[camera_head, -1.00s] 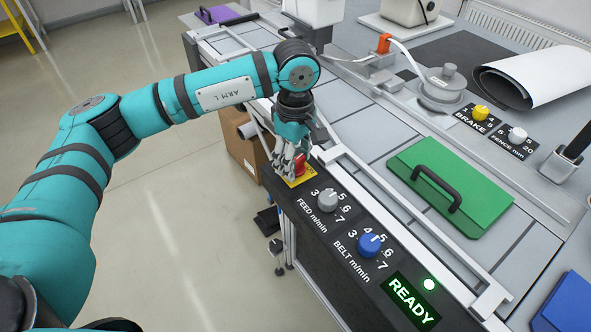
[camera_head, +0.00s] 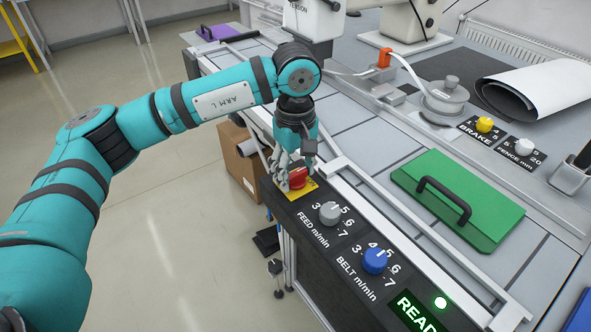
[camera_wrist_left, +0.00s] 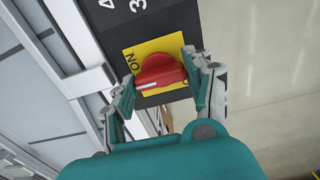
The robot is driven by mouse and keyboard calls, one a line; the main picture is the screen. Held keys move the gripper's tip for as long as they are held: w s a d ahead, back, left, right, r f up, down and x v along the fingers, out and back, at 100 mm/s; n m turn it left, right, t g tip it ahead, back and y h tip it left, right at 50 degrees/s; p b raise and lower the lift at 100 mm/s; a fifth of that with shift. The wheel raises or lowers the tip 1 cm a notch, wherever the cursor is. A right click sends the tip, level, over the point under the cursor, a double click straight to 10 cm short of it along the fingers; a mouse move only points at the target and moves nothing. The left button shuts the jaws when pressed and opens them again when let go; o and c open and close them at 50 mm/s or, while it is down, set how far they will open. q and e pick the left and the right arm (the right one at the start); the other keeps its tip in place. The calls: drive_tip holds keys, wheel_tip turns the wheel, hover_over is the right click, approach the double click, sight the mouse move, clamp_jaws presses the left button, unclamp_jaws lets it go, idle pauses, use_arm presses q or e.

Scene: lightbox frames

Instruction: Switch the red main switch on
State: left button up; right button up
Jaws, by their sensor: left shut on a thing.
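The red main switch (camera_head: 298,178) is a rotary knob on a yellow plate (camera_head: 302,190) at the far end of the black control panel. In the left wrist view the red knob (camera_wrist_left: 160,72) sits between my two fingertips, with ON printed on the plate to its left. A second label at the right is partly hidden by a finger. A white mark lies on the knob's lower left. My left gripper (camera_head: 288,176) comes down from above and is shut on the knob; it also shows in the wrist view (camera_wrist_left: 160,88). My right gripper is out of view.
The grey FEED knob (camera_head: 330,213) and blue BELT knob (camera_head: 375,261) stand nearer on the panel, before a lit green READY display (camera_head: 418,312). A metal rail (camera_head: 400,220) runs alongside. A green board with a black handle (camera_head: 458,200) lies on the table.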

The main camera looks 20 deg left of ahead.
sight(296, 172)
use_arm(q)
drive_tip(key=shift+r, duration=0.1)
drive_tip(key=o, duration=1.2)
wheel_tip(296, 172, up, 12)
drive_tip(key=shift+f, duration=0.1)
